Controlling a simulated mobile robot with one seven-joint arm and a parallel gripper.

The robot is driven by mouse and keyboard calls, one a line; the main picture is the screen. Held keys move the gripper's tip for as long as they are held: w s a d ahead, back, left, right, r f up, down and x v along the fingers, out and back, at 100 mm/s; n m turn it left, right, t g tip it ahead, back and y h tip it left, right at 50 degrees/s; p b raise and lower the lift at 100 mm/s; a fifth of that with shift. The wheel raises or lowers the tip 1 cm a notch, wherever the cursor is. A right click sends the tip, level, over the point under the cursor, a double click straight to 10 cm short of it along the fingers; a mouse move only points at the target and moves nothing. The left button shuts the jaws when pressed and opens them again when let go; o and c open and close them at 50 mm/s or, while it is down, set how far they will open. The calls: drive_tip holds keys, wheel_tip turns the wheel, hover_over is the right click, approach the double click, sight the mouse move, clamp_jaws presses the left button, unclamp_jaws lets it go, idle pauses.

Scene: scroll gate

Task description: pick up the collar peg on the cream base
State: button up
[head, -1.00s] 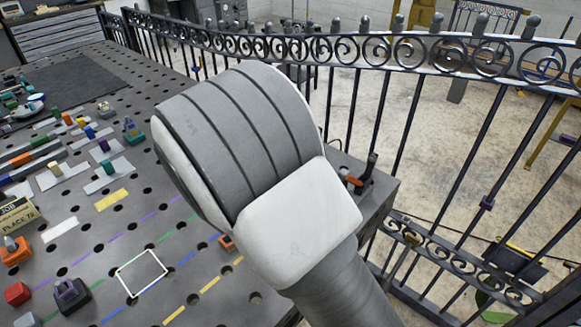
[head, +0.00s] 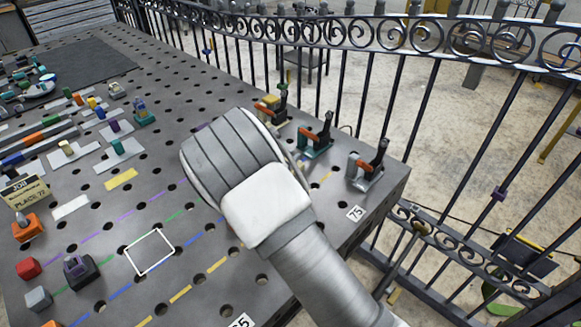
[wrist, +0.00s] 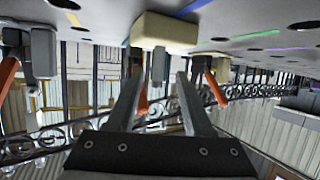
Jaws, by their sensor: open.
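In the wrist view, which is upside down, a cream base (wrist: 165,33) sits on the table's grey surface. A grey peg (wrist: 158,66) stands out from it. My gripper (wrist: 158,78) is open; its two long fingers point toward the base, and the peg appears between their tips. No contact with the peg can be made out. I cannot tell the exact depth between the fingertips and the peg. In the head view, my arm hides the gripper and I do not see the cream base.
Clamps stand by the table's fence-side edge: one with a yellowish base (head: 268,106), one teal (head: 315,142), one grey (head: 367,172). An iron fence (head: 430,100) runs behind. A white outlined square (head: 150,231) lies empty. A purple peg in a dark block (head: 81,272) stands left.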

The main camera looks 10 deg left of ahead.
drive_tip(key=x, duration=0.5)
drive_tip(key=shift+w+d, duration=0.1)
drive_tip(key=shift+d, duration=0.1)
drive_tip(key=shift+r, duration=0.1)
clamp_jaws()
drive_tip(key=shift+r, duration=0.1)
idle(1.0)
